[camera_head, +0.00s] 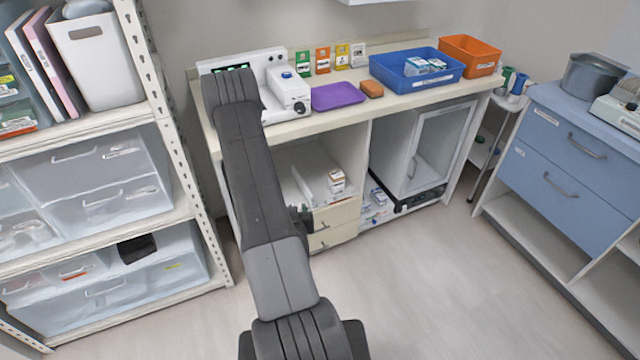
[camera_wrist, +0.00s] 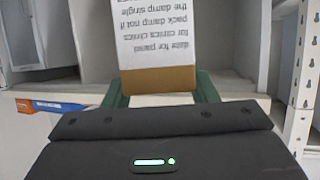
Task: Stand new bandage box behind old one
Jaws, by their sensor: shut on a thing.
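My gripper (camera_wrist: 160,82) is shut on a white box with an orange-brown end band (camera_wrist: 158,45). Its green fingers are on both sides of the box, and the printed text reads upside down in the wrist view. In the head view my arm reaches down to the counter's open shelf, and only a dark part of the gripper end (camera_head: 302,218) shows past it; the held box cannot be made out there. A small white box with a brown band (camera_head: 337,181) stands on the shelf near its front edge, right of my arm. Whatever is behind it is unclear.
The shelf (camera_head: 310,160) has side walls and the countertop above. Drawers (camera_head: 335,215) are below it. A cabinet with a glass door (camera_head: 440,140) is to the right. A blue bin (camera_head: 400,80) with small boxes is on the counter. The floor (camera_head: 450,290) in front is clear.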

